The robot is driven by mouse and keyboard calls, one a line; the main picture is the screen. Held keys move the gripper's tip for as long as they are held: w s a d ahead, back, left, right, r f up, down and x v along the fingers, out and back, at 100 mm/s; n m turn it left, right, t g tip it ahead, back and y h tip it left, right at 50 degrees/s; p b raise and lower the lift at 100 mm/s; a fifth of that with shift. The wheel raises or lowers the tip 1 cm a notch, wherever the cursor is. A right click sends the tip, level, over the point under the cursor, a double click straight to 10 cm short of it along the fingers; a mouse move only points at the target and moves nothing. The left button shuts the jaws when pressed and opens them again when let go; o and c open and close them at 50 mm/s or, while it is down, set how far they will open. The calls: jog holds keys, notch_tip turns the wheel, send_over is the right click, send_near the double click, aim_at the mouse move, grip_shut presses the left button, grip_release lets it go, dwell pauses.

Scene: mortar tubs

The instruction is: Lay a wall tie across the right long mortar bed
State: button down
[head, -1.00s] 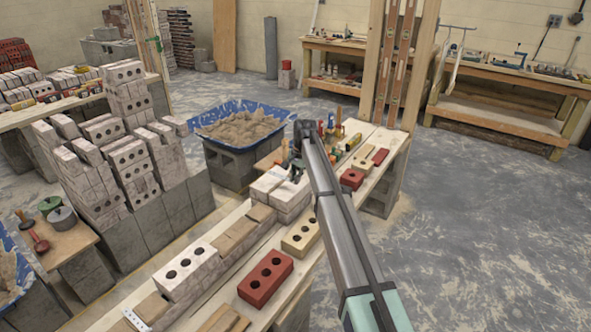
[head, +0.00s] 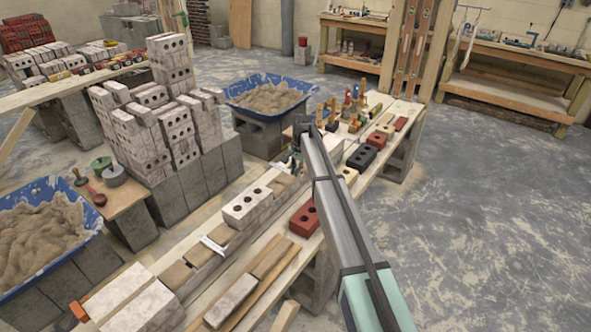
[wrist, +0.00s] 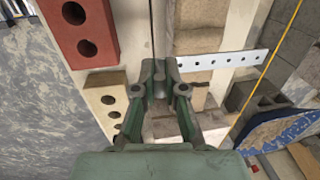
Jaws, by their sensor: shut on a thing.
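My gripper (wrist: 165,88) is shut on one end of a wall tie (wrist: 222,60), a flat white strip with a row of holes. In the wrist view the tie reaches right across a tan mortar bed (wrist: 197,38); whether it touches the mortar is unclear. In the head view my gripper (head: 296,160) is over the brick wall, beyond a white three-hole brick (head: 248,209), near a mortar bed (head: 284,187). The held tie is barely visible there. Another pale tie (head: 212,245) lies across the mortar on the near side of that brick.
A red brick (head: 304,219) and other loose bricks line the plank right of the wall. Blue mortar tubs (head: 308,87) and a white brick stack (head: 170,90) stand to the left. Tools (head: 352,105) crowd the plank's far end. The floor at right is clear.

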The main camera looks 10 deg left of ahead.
jog(key=shift+w+f, duration=0.15)
jog(key=shift+f, duration=0.4)
jog(key=shift+f+b, duration=1.55)
jog(key=shift+f, duration=1.05)
jog(key=shift+f, duration=0.35)
jog(key=c, duration=1.2)
grip_release()
